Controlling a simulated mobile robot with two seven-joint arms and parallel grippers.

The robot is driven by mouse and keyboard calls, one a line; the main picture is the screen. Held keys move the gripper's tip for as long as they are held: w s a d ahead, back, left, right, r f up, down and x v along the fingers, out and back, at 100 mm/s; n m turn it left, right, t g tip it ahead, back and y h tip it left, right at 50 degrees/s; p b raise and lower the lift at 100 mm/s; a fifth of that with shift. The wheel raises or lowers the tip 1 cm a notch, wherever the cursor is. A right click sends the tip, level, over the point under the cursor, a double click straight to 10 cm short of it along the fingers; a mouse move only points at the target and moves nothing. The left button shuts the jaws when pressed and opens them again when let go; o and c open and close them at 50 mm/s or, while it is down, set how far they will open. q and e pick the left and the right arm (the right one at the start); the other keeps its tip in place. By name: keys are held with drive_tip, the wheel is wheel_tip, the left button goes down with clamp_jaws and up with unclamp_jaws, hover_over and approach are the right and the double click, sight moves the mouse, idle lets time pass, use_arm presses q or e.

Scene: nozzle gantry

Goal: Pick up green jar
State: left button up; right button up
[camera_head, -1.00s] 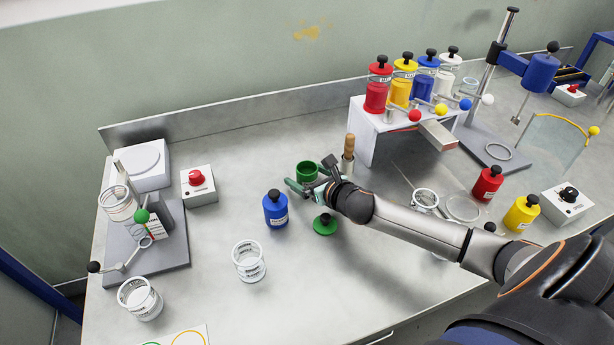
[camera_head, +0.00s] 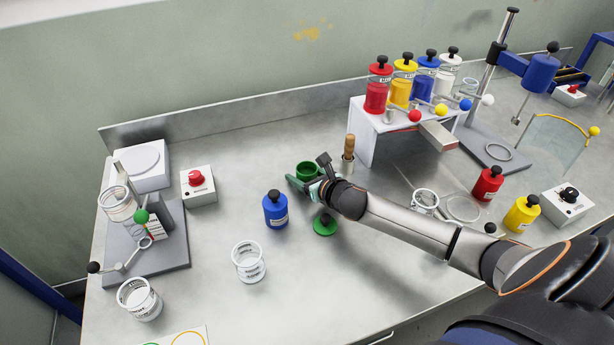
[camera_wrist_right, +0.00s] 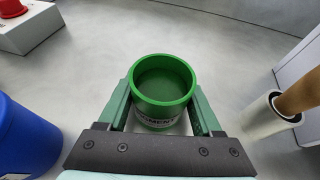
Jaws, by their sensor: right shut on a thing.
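The green jar (camera_head: 308,170) stands open-topped on the metal bench, left of a holder with a wooden handle. In the right wrist view the jar (camera_wrist_right: 162,84) is upright between the two fingers, with green inside and a pale label on its near side. My right gripper (camera_head: 303,183) is shut on the jar; its fingers also show in the right wrist view (camera_wrist_right: 163,108). The jar's lower part is partly hidden. A green lid (camera_head: 325,223) with a dark knob lies on the bench in front of the gripper. My left gripper is not in view.
A blue jar (camera_head: 275,209) stands close left of the gripper. The wooden-handled tool in its holder (camera_head: 348,158) is close on the right. A white rack (camera_head: 364,138) with several coloured jars stands behind. A white-ringed clear beaker (camera_head: 249,262) is front left. Bench between is clear.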

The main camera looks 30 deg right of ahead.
sight(303, 164)
drive_tip(key=c, duration=0.6)
drive_tip(key=shift+r, duration=0.55)
wheel_tip(303, 164, up, 2)
drive_tip(key=shift+r, duration=0.25)
drive_tip(key=shift+w+a+r+p+v, duration=0.25)
drive_tip(key=shift+r+v, duration=0.3)
drive_tip(key=shift+v, duration=2.2)
drive_tip(key=shift+w+a+r+p+v, duration=0.2)
drive_tip(key=shift+a+r+v, duration=0.25)
drive_tip(key=shift+v, duration=2.25)
drive_tip(key=shift+w+a+r+p+v, duration=0.25)
drive_tip(key=shift+r+v, duration=0.45)
drive_tip(key=shift+v, duration=2.05)
